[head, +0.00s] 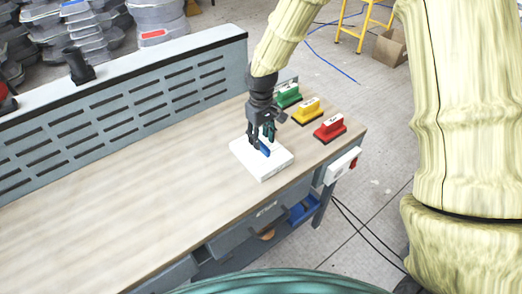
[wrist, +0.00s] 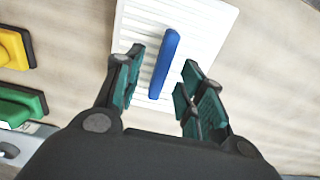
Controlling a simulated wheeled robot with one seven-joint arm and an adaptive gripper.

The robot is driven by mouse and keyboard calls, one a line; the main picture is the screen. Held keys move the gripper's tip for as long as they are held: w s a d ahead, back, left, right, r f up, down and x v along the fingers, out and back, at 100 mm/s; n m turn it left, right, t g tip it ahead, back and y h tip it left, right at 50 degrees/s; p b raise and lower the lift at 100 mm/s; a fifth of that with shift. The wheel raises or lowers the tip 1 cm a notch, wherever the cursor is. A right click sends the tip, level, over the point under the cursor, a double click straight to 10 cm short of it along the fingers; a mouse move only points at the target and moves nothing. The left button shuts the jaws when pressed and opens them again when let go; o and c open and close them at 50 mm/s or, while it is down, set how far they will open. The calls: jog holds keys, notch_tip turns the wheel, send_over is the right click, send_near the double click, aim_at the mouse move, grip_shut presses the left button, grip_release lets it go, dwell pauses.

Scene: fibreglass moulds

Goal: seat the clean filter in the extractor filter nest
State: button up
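A white, flat, square filter (head: 275,172) with a blue bar handle (head: 264,149) lies on the bench near its right front. In the wrist view, the filter (wrist: 192,18) shows pleated ribs, with the blue handle (wrist: 165,60) across its middle. My gripper (head: 261,138) is low over the filter, pointing down. In the wrist view, the fingers of my gripper (wrist: 162,78) are spread, one on each side of the handle's near end, with gaps on both sides. I cannot make out an extractor filter nest in either view.
Green (head: 287,95), yellow (head: 307,110) and red (head: 330,128) handled blocks stand in a row to the right of the filter. A slotted grey back panel (head: 130,95) borders the bench (head: 110,195). The bench top left of the filter is clear.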

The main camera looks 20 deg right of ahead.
jog(key=shift+a+f+p, duration=0.1)
jog(key=shift+f+p, duration=0.35)
jog(key=shift+f, duration=1.15)
jog(key=shift+c, duration=0.4)
grip_shut()
